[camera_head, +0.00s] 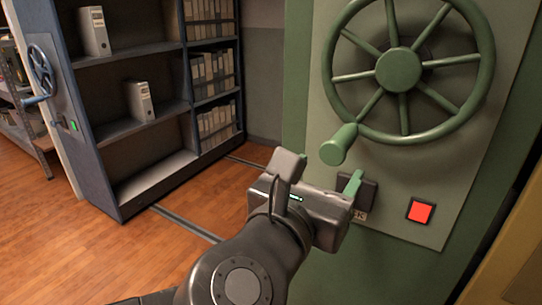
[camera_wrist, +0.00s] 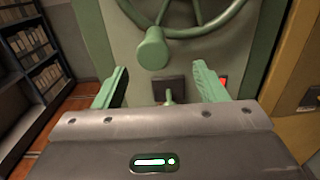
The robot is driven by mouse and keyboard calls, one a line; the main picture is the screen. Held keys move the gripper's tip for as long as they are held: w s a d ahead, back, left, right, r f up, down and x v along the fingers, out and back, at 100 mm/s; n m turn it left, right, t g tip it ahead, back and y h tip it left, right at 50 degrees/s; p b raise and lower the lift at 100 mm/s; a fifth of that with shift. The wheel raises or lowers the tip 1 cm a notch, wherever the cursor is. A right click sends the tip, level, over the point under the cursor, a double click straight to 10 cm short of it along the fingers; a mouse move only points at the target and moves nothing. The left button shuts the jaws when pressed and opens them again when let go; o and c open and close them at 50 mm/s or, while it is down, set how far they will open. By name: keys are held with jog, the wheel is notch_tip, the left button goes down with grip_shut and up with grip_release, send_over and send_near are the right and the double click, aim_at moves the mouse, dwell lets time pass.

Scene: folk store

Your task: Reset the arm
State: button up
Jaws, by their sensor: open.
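My gripper (camera_wrist: 160,88) is open and empty. Its two green fingers are spread apart in the wrist view, with a small dark block and lever (camera_wrist: 168,92) on the green panel showing between them. In the head view my arm reaches up from the bottom, and the gripper body is in front of the panel's lower left. The gripper covers part of the dark block (camera_head: 368,190) there. Above it is a green handwheel (camera_head: 398,69) with a knob handle (camera_head: 338,145) at its lower left. I cannot tell whether the fingers touch anything.
A lit red square button (camera_head: 421,211) is on the panel right of the dark block. Blue-grey shelving (camera_head: 155,175) with binders stands at the left, bearing a blue handwheel (camera_head: 40,70). Wooden floor (camera_head: 60,240) with rails lies open at the lower left. A yellowish cabinet (camera_wrist: 295,95) is at the right.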

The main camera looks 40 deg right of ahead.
aim_at(335, 161)
jog(key=shift+w+d+f+b, duration=0.15)
jog(key=shift+d+b, duration=0.25)
jog(key=shift+b, duration=0.2)
jog(key=b+x, duration=0.5)
jog(key=x, duration=0.1)
jog(key=shift+w+d, duration=0.1)
jog(key=shift+d, duration=0.1)
jog(key=shift+w+d+b, duration=0.15)
jog(key=shift+d+b, duration=0.2)
jog(key=shift+d, duration=0.2)
